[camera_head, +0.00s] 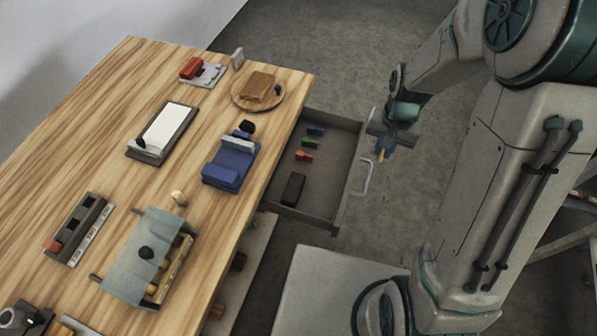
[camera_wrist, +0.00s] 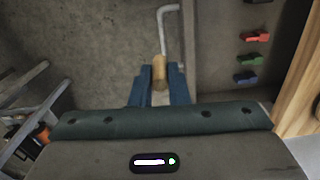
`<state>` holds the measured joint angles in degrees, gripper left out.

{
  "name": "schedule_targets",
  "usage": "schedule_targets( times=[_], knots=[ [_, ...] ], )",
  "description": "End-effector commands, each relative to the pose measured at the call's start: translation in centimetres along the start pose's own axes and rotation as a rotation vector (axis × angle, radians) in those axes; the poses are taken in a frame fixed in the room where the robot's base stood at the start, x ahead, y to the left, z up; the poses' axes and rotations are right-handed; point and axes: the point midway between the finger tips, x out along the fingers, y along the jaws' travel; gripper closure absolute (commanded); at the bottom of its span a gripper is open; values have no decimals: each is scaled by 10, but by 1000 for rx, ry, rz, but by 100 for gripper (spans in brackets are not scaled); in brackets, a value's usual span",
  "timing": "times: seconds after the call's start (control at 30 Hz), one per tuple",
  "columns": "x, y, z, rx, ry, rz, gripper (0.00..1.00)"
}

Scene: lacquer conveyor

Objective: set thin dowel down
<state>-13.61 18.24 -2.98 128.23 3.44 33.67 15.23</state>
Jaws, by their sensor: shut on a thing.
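The thin dowel (camera_wrist: 159,70) is a short light-wood peg, held between the blue fingers of my gripper (camera_wrist: 160,88) in the wrist view. In the head view the dowel (camera_head: 380,154) shows as a small tan tip below my gripper (camera_head: 383,146). My gripper is shut on it just outside the open drawer's front, near the drawer handle (camera_head: 364,178). The dowel appears apart from the drawer and table. Its upper part is hidden between the fingers.
The open drawer (camera_head: 334,185) holds blue, green and red pieces and a black block (camera_head: 293,188). The wooden table (camera_head: 120,110) carries a round tray (camera_head: 287,91), a blue device (camera_head: 231,163), a white-topped board (camera_head: 165,128) and a grey-covered box (camera_head: 140,258). Open floor lies beyond the drawer.

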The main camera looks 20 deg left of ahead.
Motion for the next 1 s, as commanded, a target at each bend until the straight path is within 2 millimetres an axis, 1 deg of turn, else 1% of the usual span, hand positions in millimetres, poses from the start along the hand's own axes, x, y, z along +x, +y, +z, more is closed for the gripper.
schedule_targets(
  times=[0.03, 0.2, 0.3, 0.4, 0.53, 0.67, 0.77, 1.0],
  knots=[
    [17, -8, 12, 10, 4, -2, 100],
    [34, -22, 49, 69, 3, 3, 100],
    [42, -27, 68, 100, 5, 6, 100],
    [47, -30, 81, 123, 6, 10, 100],
    [50, -31, 91, 141, 8, 14, 100],
    [54, -38, 94, 147, 6, 17, 100],
    [64, -54, 92, 145, 4, 18, 100],
    [93, -102, 86, 144, 5, 18, 100]
  ],
)
